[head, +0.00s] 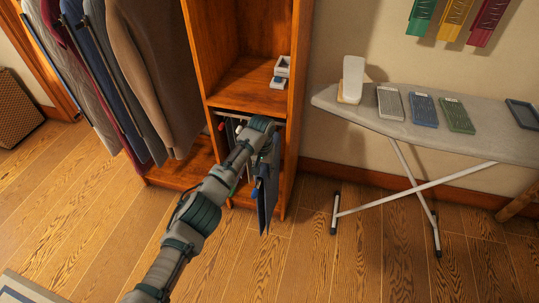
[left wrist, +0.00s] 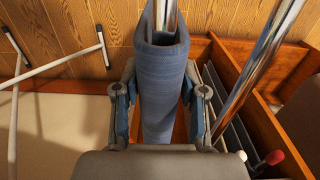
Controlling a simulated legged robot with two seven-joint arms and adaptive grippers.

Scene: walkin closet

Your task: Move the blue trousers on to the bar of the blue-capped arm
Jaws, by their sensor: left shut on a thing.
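The blue trousers (left wrist: 163,85) hang folded in the left wrist view, with a shiny metal bar (left wrist: 165,14) showing inside the fold. My left gripper (left wrist: 162,108) is shut on them, one finger on each side. In the head view the trousers (head: 267,205) hang below my left gripper (head: 268,142), in front of the lower bay of the wooden closet. My right gripper is not in view.
Another metal bar (left wrist: 258,75) runs close to the right of the trousers. A red cap (left wrist: 274,157) and a white cap (left wrist: 243,155) show at the lower right. The closet's wooden side panel (head: 297,110) and the ironing board (head: 330,102) stand to the right.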

